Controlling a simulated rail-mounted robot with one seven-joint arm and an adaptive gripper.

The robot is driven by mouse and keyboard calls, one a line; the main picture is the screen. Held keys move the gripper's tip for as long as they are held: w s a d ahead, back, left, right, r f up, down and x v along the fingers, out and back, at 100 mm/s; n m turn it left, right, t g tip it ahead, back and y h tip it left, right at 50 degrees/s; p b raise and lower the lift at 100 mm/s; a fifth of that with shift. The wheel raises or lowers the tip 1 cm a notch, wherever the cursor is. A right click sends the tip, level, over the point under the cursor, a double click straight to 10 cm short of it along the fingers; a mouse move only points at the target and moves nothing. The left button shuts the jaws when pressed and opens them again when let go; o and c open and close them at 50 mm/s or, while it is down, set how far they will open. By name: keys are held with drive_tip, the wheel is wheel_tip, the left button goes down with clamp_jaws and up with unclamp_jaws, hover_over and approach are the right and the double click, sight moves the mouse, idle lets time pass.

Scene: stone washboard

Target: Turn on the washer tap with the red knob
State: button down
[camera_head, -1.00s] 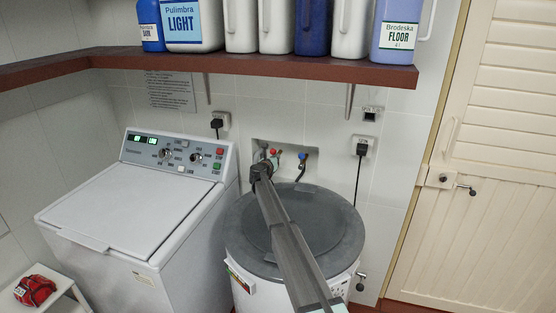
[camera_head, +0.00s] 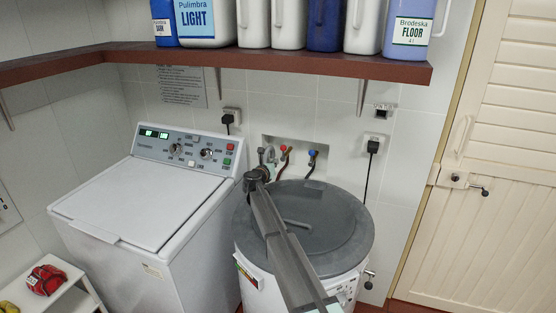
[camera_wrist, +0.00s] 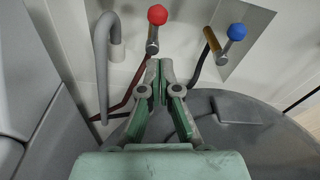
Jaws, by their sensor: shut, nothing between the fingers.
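The red knob (camera_wrist: 157,15) sits on a metal tap stem in the wall recess. In the head view the red knob (camera_head: 284,149) shows small, just beyond the end of my arm. My gripper (camera_wrist: 159,66) is shut and empty in the wrist view, its green and grey fingers pointing up toward the tap stem below the red knob. A small gap seems to lie between the fingertips and the knob; whether they touch the stem I cannot tell. In the head view my arm hides the fingers.
A blue knob (camera_wrist: 237,31) on a brass tap is right of the red one. A grey bent pipe (camera_wrist: 107,45) is on the left. The grey round lid (camera_head: 330,228) lies below the taps. A white washer (camera_head: 140,205) stands left, under a shelf (camera_head: 250,60) of bottles.

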drive_tip(key=f+v, duration=0.1)
drive_tip(key=v, duration=0.6)
drive_tip(key=shift+s+a+b, duration=0.3)
drive_tip(key=shift+a, duration=0.15)
